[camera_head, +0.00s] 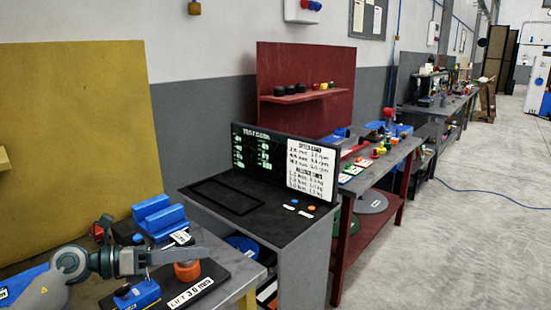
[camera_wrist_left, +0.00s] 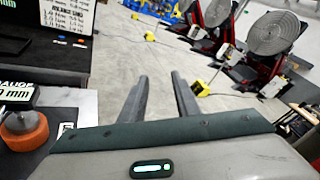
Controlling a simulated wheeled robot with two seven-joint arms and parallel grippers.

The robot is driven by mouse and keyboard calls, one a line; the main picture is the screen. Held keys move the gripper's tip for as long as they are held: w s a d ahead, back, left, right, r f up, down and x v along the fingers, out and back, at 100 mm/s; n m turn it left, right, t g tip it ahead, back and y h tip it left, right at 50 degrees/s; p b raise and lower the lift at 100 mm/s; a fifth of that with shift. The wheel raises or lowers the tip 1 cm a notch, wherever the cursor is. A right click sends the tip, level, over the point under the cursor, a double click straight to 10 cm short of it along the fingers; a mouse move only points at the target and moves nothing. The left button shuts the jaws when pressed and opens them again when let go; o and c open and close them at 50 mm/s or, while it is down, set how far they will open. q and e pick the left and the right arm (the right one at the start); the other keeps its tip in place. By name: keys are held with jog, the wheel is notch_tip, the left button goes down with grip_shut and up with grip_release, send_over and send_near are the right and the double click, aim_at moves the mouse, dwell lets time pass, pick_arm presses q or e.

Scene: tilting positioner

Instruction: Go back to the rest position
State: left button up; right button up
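My left gripper (camera_head: 176,257) reaches in from the lower left in the head view, low over the near grey bench. In the left wrist view its two dark fingers (camera_wrist_left: 161,90) stand apart with nothing between them, and open floor shows beyond. An orange round part (camera_head: 187,271) sits on a black plate marked "LIFT 3.0 mm" (camera_head: 205,288), close beside the gripper. The orange part also shows at the left edge of the left wrist view (camera_wrist_left: 24,132), below a gauge display (camera_wrist_left: 18,104), outside the fingers. My right gripper is not in view.
Blue blocks (camera_head: 158,217) lie on the near bench behind the arm. A black console with a screen (camera_head: 285,165) stands to the right, then a red bench (camera_head: 340,240). The left wrist view shows positioners with round grey discs (camera_wrist_left: 275,33). Grey floor (camera_head: 470,240) is clear at right.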

pick_arm(q)
jog(key=s+a+f+n+t+y, duration=0.3)
jog(key=f+n+y, duration=0.25)
jog(key=n, duration=0.65)
jog(key=s+a+f+n+t+y, duration=0.35)
jog(key=f+n+y, duration=0.2)
jog(key=n, duration=0.55)
jog(key=s+a+f+n+t+y, duration=0.25)
jog(key=f+n+y, duration=0.3)
jog(key=n, duration=0.65)
jog(key=s+d+f+n+g, duration=0.1)
jog(key=s+f+n+g, duration=0.45)
jog(key=s+f, duration=0.9)
jog(key=s+d+f+g+h, duration=0.1)
jog(key=s+d+f+g, duration=0.15)
jog(key=s, duration=0.45)
jog(key=s+d+f+g+h, duration=0.1)
jog(key=s+d+f+g, duration=0.2)
jog(key=s, duration=0.5)
notch_tip(320, 180, down, 26)
jog(key=g, duration=0.2)
jog(key=s+a+f, duration=0.2)
jog(key=s+f, duration=0.7)
jog(key=f, duration=0.1)
jog(key=s+a+f+g, duration=0.1)
jog(key=s+a+f, duration=0.1)
jog(key=s+f, duration=0.7)
jog(key=shift+s+f+g, duration=0.3)
jog(key=shift+s+f, duration=0.1)
